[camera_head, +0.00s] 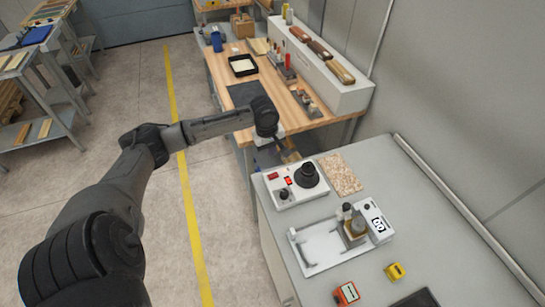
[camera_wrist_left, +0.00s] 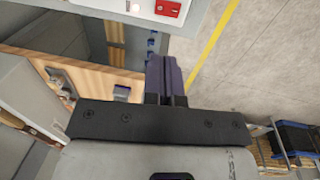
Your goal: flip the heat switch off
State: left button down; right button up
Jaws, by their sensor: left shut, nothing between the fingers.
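My left gripper (camera_head: 291,157) is just beyond the unit, apart from the red switch. In its wrist view the fingers (camera_wrist_left: 166,75) are shut and empty.
A wooden workbench (camera_head: 222,72) with tools stands beyond. Open floor with a yellow line (camera_head: 185,190) lies left.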

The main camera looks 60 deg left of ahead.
aim_at(276, 174)
pick_arm(q)
jog(key=f, duration=0.4)
jog(key=w+f, duration=0.1)
jog(key=f, duration=0.7)
jog(key=shift+w+d+f+b, duration=0.2)
jog(key=shift+w+f+b, duration=0.05)
jog(key=shift+f+b, duration=0.15)
jog(key=shift+r, duration=0.1)
